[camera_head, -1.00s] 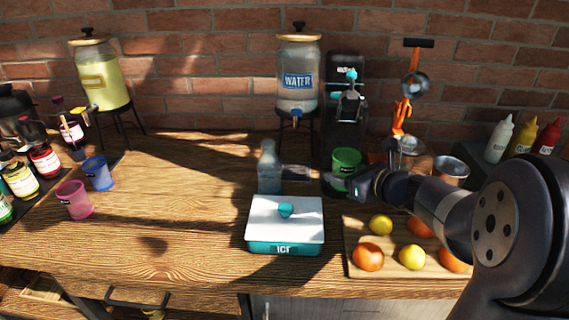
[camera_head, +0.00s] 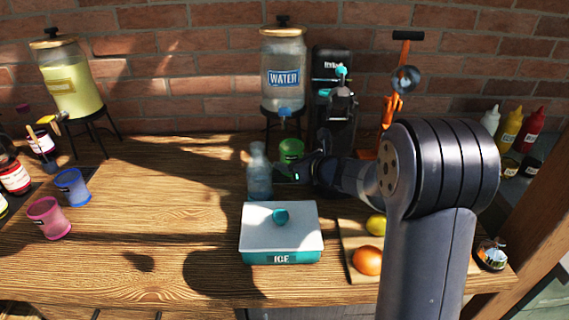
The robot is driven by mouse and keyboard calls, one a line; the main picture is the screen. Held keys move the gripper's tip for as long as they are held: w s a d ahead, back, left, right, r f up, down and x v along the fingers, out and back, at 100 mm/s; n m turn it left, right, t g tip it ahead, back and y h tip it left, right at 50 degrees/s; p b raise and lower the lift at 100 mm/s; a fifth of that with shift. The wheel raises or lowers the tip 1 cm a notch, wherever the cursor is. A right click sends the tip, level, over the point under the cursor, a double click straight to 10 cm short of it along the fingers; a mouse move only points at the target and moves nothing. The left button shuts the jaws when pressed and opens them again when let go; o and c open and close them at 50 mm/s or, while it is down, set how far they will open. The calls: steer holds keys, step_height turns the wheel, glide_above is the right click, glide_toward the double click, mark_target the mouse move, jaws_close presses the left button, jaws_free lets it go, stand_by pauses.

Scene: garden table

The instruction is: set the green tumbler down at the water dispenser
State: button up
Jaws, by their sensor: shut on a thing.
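The green tumbler (camera_head: 291,149) is upright below the blue tap of the water dispenser (camera_head: 284,75), behind the clear bottle; I cannot tell whether its base touches the table. The dispenser is a clear jar with a blue WATER label on a dark stand at the back wall. My gripper (camera_head: 301,170) reaches in from the right and is shut on the tumbler. My gripper's fingers are dark and partly hard to make out. The tumbler's lower part is hidden.
A clear bottle (camera_head: 258,174) stands just in front and left of the tumbler. The ice box (camera_head: 281,241) is nearer. A black machine (camera_head: 333,101) stands right of the dispenser. The table's left middle is clear, with blue (camera_head: 73,187) and pink (camera_head: 49,217) tumblers beyond.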

steer(key=shift+w+a+f, duration=1)
steer(key=shift+w+f, duration=0.2)
steer(key=shift+f, duration=0.15)
steer(key=o, duration=1)
steer(key=shift+r, duration=0.3)
steer(key=v, duration=1.2)
steer(key=shift+d+f, duration=0.1)
